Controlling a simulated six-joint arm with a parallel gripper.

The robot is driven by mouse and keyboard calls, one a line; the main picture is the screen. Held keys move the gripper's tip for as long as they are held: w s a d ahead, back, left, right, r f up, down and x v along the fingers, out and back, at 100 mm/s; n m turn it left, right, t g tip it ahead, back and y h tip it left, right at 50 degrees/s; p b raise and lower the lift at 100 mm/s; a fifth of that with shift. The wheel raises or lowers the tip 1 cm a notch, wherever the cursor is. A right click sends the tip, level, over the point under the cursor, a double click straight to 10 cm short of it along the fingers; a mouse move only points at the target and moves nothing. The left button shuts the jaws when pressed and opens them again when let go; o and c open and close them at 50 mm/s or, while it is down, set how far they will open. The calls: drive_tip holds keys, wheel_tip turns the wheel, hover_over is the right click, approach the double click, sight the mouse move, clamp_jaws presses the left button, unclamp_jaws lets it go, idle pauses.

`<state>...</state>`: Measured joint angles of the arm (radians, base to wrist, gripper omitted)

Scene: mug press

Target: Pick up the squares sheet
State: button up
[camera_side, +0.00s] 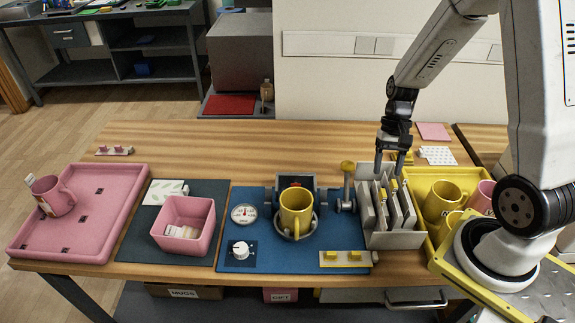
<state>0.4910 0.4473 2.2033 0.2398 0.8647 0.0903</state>
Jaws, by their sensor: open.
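My gripper (391,168) is open, its fingers pointing down over the back part of a light grey rack (395,240). Several upright sheets or dividers (393,208) stand in the rack's slots; their faces are mostly hidden, so I cannot tell which carries squares. A white sheet with small marks (438,155) lies flat on the table behind the rack, to the right of my gripper; its marks are too small to name surely.
A yellow mug (296,212) sits in the press on the blue mat (270,262). A yellow tray (420,178) with mugs stands right of the rack. A pink box (185,243), a leaf-patterned sheet (163,191) and a pink tray (105,225) are left. The table's back left is mostly clear.

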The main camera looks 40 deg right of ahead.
sight(384, 192)
drive_tip(key=shift+x, duration=3.55)
drive_tip(key=shift+d, duration=0.1)
clamp_jaws()
